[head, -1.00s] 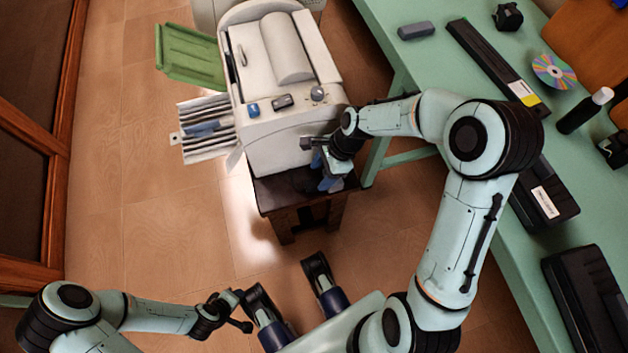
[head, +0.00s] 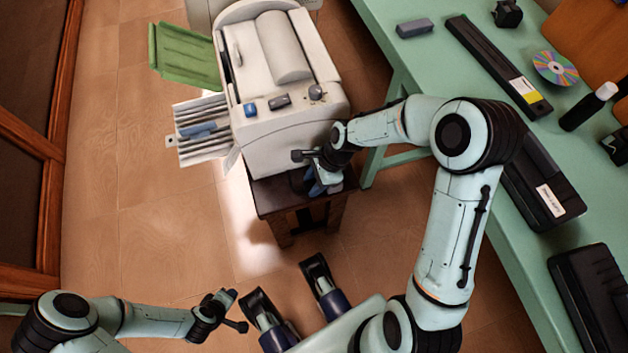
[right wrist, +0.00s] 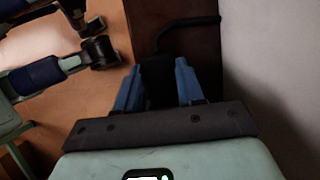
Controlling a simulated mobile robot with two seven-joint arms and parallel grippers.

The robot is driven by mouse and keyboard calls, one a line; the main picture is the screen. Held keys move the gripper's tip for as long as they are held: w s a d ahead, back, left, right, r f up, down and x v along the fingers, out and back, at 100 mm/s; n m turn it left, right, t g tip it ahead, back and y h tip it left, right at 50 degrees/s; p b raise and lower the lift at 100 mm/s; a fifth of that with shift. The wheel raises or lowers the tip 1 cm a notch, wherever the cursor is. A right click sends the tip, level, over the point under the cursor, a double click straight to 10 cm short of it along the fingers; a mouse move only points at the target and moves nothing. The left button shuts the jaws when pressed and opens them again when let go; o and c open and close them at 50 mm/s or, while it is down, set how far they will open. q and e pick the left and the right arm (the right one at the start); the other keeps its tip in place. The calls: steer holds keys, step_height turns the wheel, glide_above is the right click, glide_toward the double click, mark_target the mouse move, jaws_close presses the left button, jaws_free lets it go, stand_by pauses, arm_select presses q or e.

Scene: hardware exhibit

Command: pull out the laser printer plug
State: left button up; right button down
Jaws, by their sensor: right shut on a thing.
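The laser printer (head: 292,133) is a white machine on a small dark wooden stand (head: 262,198). My right gripper (head: 318,183) is low at the printer's near right side, just above the stand. In the right wrist view its two blue fingers (right wrist: 158,88) are shut on the dark plug (right wrist: 157,75). A black cord (right wrist: 185,24) curves away from the plug. The socket is not distinguishable, so I cannot tell whether the plug is in it. My left gripper (head: 234,311) is at the lower left, far from the printer; its fingers are unclear.
A green table (head: 420,75) on the right carries a disc (head: 554,67), a bottle (head: 588,107) and black cartridges. A green tray (head: 183,55) and paper-like sheets (head: 200,132) stick out left of the printer. The floor at left is clear.

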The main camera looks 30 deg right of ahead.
arm_select(q)
steer(key=shift+s+d+r, duration=0.2)
steer(key=shift+s, duration=0.1)
arm_select(e)
steer(key=shift+w+a, duration=0.2)
steer(key=shift+a, duration=0.65)
steer(key=shift+w+a, duration=0.15)
steer(key=shift+a, duration=0.7)
steer(key=c, duration=0.8)
jaws_free()
steer(key=shift+a, duration=0.1)
steer(key=shift+o, duration=0.2)
steer(key=shift+d+r+p, duration=0.25)
steer(key=shift+r+p, duration=0.05)
arm_select(q)
steer(key=s+d+r+g+h+p, duration=0.1)
steer(key=s+d+r+g+p, duration=0.1)
steer(key=s, duration=0.4)
step_height(320, 180, up, 2)
steer(key=shift+d+r+p, duration=0.25)
steer(key=shift+d+p, duration=0.2)
steer(key=shift+p, duration=0.4)
arm_select(e)
steer(key=v, duration=1.2)
steer(key=shift+r, duration=0.35)
